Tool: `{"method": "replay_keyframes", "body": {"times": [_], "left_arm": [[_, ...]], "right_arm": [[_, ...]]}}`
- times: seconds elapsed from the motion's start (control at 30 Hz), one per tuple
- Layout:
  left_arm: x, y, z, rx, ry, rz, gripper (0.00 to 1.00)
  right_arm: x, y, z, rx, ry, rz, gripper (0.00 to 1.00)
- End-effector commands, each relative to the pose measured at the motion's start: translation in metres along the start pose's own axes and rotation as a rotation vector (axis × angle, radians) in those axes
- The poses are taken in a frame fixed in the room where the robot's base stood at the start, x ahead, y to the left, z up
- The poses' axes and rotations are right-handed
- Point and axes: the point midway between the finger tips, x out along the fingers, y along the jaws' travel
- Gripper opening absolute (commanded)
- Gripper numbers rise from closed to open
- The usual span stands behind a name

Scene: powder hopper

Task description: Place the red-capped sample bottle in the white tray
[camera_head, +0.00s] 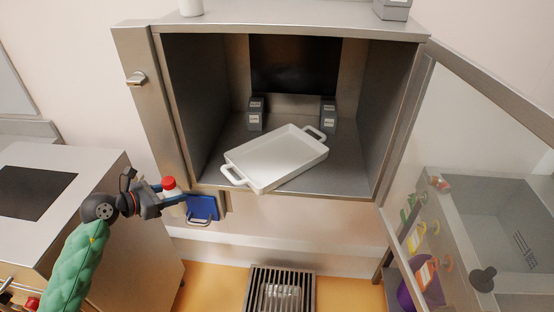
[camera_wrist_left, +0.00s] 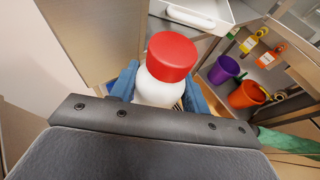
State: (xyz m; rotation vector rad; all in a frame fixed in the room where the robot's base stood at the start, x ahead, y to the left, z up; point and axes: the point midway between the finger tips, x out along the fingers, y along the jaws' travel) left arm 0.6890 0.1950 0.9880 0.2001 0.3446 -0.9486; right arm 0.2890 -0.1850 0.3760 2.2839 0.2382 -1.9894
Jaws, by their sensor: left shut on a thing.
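The white sample bottle with a red cap (camera_head: 169,184) is held upright by my left gripper (camera_head: 178,196), left of and below the cabinet opening. In the left wrist view the bottle (camera_wrist_left: 172,60) stands between the blue fingers of my left gripper (camera_wrist_left: 168,90), which are shut on it. The white tray (camera_head: 272,160) lies empty and turned at an angle on the cabinet floor, its near corner at the front edge. Part of the tray (camera_wrist_left: 192,16) shows at the top of the left wrist view. My right gripper is not in view.
Two small grey blocks (camera_head: 256,114) (camera_head: 328,115) stand at the cabinet's back. The glass door (camera_head: 465,120) is swung open on the right. The cabinet's left wall post (camera_head: 160,110) rises near my gripper. A slatted grate (camera_head: 281,289) lies below.

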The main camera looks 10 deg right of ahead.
Motion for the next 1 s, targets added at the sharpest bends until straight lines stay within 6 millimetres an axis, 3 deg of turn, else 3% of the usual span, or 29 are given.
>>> {"method": "replay_keyframes", "body": {"times": [0.37,1.0], "left_arm": [[0.007,-0.003,0.010,0.020,-0.003,-0.009,0.18],[-0.005,0.000,-0.010,-0.013,0.007,0.002,0.18]], "right_arm": [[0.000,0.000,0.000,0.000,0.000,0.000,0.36],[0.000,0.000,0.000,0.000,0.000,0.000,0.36]]}}
